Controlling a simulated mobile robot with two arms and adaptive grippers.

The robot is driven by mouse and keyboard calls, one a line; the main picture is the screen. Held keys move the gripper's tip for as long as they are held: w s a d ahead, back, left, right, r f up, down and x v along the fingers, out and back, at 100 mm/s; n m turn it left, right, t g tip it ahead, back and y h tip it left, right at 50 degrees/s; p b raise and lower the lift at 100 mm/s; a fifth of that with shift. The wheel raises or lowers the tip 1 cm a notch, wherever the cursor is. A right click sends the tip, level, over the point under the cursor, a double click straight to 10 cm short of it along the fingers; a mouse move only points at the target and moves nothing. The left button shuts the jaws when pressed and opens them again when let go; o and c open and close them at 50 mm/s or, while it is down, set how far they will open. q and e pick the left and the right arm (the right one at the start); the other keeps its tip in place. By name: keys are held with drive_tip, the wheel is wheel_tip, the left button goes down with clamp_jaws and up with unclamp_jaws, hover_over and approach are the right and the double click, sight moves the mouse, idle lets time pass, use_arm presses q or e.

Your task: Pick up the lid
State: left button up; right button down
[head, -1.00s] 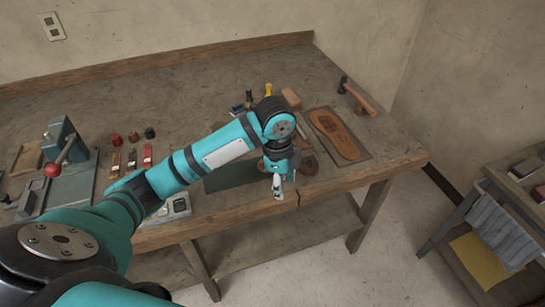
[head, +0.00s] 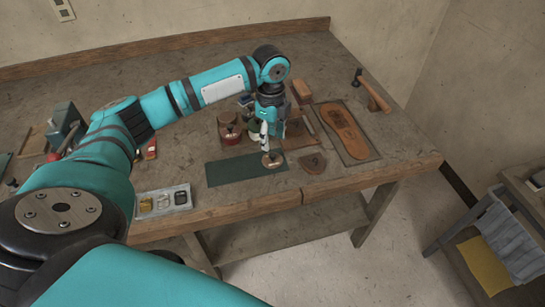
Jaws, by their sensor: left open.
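A small round brown disc (head: 272,159), which looks like the lid, lies at the right end of the dark green mat (head: 232,171) on the workbench. My left gripper (head: 267,146) points down just above the disc, its fingers open. The fingers overlap the disc's far edge in the picture, so I cannot tell whether they touch it. My right gripper is not in view.
A small tray (head: 163,201) with several pieces sits left of the mat. A brown leather piece (head: 312,163) lies to the right, beside a board with a sole shape (head: 343,130). A hammer (head: 373,92) lies at the far right. The bench's front edge is close.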

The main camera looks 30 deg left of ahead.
sight(272, 154)
use_arm(q)
wheel_tip(272, 154, down, 2)
drive_tip(key=shift+f, duration=0.1)
drive_tip(key=f+p, duration=0.1)
drive_tip(key=f, duration=0.3)
drive_tip(key=shift+d+f, duration=0.15)
drive_tip(key=shift+d, duration=0.05)
drive_tip(key=shift+f, duration=0.3)
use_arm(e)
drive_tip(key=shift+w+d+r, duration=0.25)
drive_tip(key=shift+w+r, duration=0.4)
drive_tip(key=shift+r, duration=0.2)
use_arm(q)
drive_tip(key=shift+c, duration=0.4)
drive_tip(key=c, duration=0.8)
